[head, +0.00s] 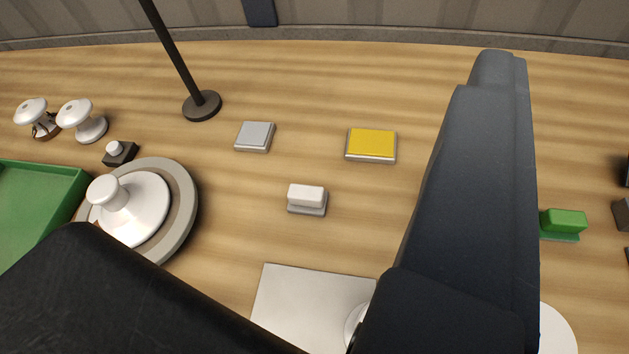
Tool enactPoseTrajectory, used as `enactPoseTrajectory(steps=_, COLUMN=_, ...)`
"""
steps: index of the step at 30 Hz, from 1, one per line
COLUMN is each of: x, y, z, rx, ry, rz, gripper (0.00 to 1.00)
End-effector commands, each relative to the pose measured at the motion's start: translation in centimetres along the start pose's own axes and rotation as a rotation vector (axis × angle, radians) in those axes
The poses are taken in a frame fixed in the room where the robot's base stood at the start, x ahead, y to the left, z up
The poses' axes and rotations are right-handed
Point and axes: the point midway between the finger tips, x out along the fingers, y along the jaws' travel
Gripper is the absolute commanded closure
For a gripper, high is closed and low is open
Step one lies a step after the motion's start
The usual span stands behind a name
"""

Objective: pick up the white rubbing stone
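The white rubbing stone (306,193) is a small white block with rounded edges. It sits upright on a grey base (309,210) on the wooden table, near the middle of the head view. My gripper (285,165) shows as two dark fingers, one at lower left and one at right, spread wide apart. The stone shows in the gap between them, with no finger touching it. My gripper is open and nothing is seen in it. The fingers hide parts of the table at lower left and right.
A grey pad (255,136) and a yellow pad (371,143) lie behind the stone. A round plate with a white insulator (134,222) and a green tray (62,178) are at left. A thin black pole (176,55) stands behind. A green block (566,220) is at right, a metal plate (295,298) in front.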

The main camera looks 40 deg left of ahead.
Motion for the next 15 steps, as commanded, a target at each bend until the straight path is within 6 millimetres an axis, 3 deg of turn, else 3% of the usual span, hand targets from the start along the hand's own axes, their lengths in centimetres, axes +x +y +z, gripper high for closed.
enactPoseTrajectory(steps=3, x=0.0, y=0.0, z=0.0, rx=0.000, ry=0.000, rz=0.000, gripper=0.64)
enactPoseTrajectory(steps=6, x=0.1, y=0.0, z=-0.1, rx=0.004, ry=-0.004, rz=0.000, gripper=0.39)
enactPoseTrajectory(steps=11, x=1.9, y=-0.7, z=-0.5, rx=0.069, ry=-0.064, rz=0.004, gripper=0.38)
enactPoseTrajectory(steps=15, x=5.2, y=-2.0, z=-0.3, rx=0.200, ry=-0.193, rz=0.019, gripper=0.38)
